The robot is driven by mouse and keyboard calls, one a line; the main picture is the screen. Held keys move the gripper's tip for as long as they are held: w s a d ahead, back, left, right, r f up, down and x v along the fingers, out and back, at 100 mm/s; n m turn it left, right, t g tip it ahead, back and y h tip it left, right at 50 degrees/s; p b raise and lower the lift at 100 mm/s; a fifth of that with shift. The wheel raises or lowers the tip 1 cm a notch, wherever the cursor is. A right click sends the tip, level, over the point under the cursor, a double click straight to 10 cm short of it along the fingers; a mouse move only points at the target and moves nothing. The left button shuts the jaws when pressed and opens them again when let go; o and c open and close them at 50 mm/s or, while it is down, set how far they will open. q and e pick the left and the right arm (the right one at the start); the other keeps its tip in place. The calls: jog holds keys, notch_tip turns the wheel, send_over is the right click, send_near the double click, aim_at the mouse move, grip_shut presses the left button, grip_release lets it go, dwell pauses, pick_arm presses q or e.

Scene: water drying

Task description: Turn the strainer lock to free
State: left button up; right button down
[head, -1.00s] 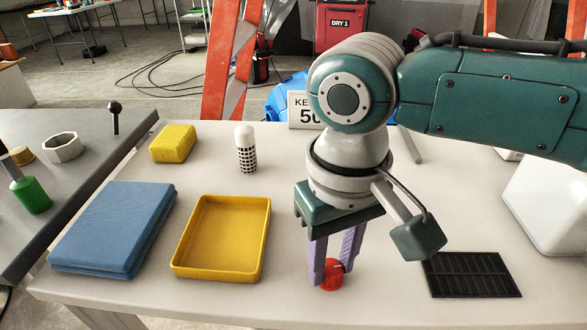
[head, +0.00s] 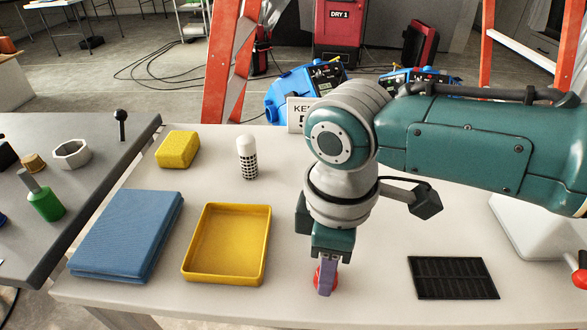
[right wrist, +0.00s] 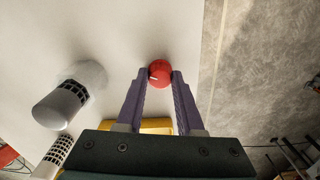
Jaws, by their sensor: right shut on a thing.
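The strainer lock appears to be the small red round knob (head: 333,280) low on the pale table, near its front edge. It also shows in the right wrist view (right wrist: 160,70), round with a small pale mark at its left. My right gripper (head: 326,288) points down over it. Its purple fingers (right wrist: 160,78) are closed on the knob's two sides, and in the head view they are seen nearly edge-on and cover part of it. A white cylinder with a black grid (head: 247,158) stands upright further back; I cannot tell whether it is the strainer. My left gripper is out of view.
A yellow tray (head: 186,268), a folded blue cloth (head: 125,235) and a yellow sponge (head: 178,149) lie left of the gripper. A black slotted mat (head: 453,278) lies to the right. The table's edge shows close beside the knob in the wrist view. Bare table separates the knob and mat.

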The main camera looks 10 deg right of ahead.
jog(key=n, duration=0.4)
jog(key=shift+n, duration=0.3)
dwell(0.3)
jog(key=c, duration=0.5)
grip_release()
jog(key=shift+c, duration=0.2)
notch_tip(320, 180, up, 10)
jog(key=p, duration=0.3)
